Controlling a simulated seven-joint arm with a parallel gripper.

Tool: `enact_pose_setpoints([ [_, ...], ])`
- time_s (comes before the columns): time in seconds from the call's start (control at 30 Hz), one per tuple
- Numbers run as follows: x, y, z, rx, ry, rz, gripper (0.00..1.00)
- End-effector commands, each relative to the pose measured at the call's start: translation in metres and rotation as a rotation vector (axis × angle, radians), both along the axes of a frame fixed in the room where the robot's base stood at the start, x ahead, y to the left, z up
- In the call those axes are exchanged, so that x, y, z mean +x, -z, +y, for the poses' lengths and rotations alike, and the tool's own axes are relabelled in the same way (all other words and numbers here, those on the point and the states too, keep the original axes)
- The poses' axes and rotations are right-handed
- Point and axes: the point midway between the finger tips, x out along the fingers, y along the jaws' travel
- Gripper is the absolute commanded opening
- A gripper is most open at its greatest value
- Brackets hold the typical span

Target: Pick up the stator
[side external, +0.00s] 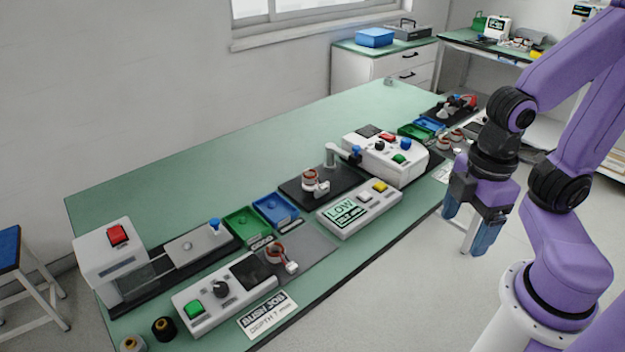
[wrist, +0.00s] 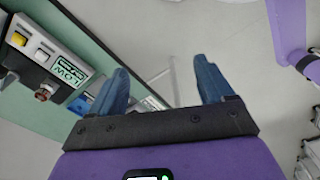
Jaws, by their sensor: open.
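Several stators, small parts with copper-red rings, stand along the green bench. One stator (side external: 310,179) is on a dark plate at the middle of the bench. Another stator (side external: 274,252) is on a grey plate nearer the front left. Two more (side external: 443,145) (side external: 457,134) stand at the far right, beside my arm. In the wrist view one stator (wrist: 44,93) shows at the left, upside down in the picture. My gripper (side external: 465,231) hangs off the bench's right edge over the floor. Its blue fingers (wrist: 163,76) are apart with nothing between them.
The bench's back half (side external: 220,165) is clear.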

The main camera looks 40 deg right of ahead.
Motion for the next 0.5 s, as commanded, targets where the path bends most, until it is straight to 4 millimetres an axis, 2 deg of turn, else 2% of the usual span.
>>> enact_pose_setpoints([
  [0.17, 0.018, -0.003, 0.010, -0.004, 0.079, -0.012, 0.81],
  [0.27, 0.045, -0.006, 0.023, -0.009, 0.199, -0.032, 0.81],
  [0.5, 0.134, -0.011, 0.053, -0.017, 0.573, -0.098, 0.81],
])
